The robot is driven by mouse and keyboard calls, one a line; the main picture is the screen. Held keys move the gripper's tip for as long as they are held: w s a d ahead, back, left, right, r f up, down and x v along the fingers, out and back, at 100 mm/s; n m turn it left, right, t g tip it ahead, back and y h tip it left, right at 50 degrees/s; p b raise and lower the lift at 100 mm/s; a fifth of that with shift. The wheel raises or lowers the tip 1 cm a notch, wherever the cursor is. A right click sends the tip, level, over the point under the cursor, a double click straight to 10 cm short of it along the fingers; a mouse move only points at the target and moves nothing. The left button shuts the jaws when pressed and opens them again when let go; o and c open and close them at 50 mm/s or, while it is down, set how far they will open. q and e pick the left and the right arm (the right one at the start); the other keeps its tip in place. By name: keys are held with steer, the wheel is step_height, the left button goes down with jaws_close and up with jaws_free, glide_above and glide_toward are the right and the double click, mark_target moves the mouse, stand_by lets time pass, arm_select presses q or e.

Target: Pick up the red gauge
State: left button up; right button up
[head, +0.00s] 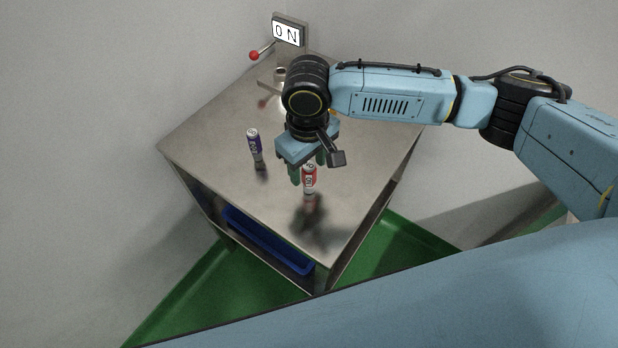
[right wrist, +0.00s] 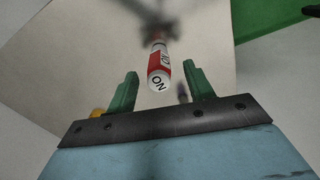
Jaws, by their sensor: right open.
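The red gauge (head: 309,179) is a small upright cylinder, red and white, standing on the metal table. In the right wrist view the red gauge (right wrist: 158,68) shows its white top marked "ON". My right gripper (head: 307,172) is above the table, right at the gauge. In the right wrist view its two green fingers (right wrist: 158,88) are apart, one on each side of the gauge's line, with visible gaps. The gripper is open and holds nothing. My left gripper is in neither view.
A purple and white cylinder (head: 255,146) stands on the table (head: 215,135) to the left. At the back are an "ON" sign (head: 287,34) and a lever with a red knob (head: 254,55). A blue bin (head: 262,238) sits on the shelf below. The table's front left is clear.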

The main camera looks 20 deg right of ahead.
mark_target(309, 179)
step_height(309, 179, down, 4)
steer(key=shift+f+b, duration=0.2)
steer(key=shift+b, duration=0.5)
steer(key=shift+f, duration=0.45)
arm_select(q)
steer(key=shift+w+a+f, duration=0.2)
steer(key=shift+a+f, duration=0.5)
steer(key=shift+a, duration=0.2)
